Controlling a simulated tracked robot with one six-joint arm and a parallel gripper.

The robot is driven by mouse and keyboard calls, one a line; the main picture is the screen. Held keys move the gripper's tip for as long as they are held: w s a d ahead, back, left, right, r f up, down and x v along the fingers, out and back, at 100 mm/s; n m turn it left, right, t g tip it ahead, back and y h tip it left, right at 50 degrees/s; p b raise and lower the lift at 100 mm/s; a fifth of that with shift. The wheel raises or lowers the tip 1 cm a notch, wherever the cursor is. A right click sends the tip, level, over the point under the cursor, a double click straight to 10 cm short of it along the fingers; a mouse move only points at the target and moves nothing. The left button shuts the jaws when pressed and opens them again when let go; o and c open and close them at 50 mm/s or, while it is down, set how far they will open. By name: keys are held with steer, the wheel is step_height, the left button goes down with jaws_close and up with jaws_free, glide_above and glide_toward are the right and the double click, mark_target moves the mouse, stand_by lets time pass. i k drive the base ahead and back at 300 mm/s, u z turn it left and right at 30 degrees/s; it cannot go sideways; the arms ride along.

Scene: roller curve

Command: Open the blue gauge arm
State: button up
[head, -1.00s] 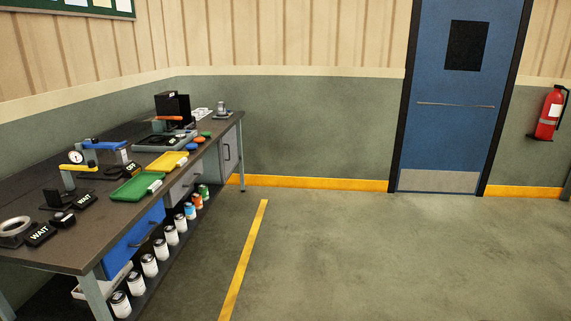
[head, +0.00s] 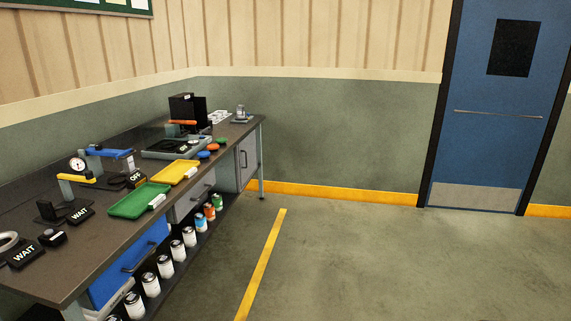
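The blue gauge arm (head: 108,152) is a short blue bar on a grey post at the back left of the workbench (head: 45,262). It lies roughly level, its right end above a dark base with a sign reading OFF (head: 136,178). A round white dial (head: 78,165) stands just left of it. A yellow arm (head: 76,179) on a grey post sits in front of it. My gripper is not in view, and no part of my arm shows.
A green tray (head: 139,202) and a yellow tray (head: 174,173) lie along the bench's front edge. Several cans (head: 150,285) stand on the lower shelf. The floor (head: 370,265) right of the bench is clear, with a yellow line (head: 262,262) and a blue door (head: 495,110) beyond.

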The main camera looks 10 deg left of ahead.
mark_target(119, 155)
steer(key=u, duration=0.3)
steer(key=i, duration=1.45)
steer(key=u, duration=0.85)
steer(key=i, duration=0.7)
steer(key=u, duration=0.85)
steer(key=i, duration=0.55)
steer(key=u, duration=0.8)
steer(key=i, duration=0.9)
steer(key=u, duration=0.35)
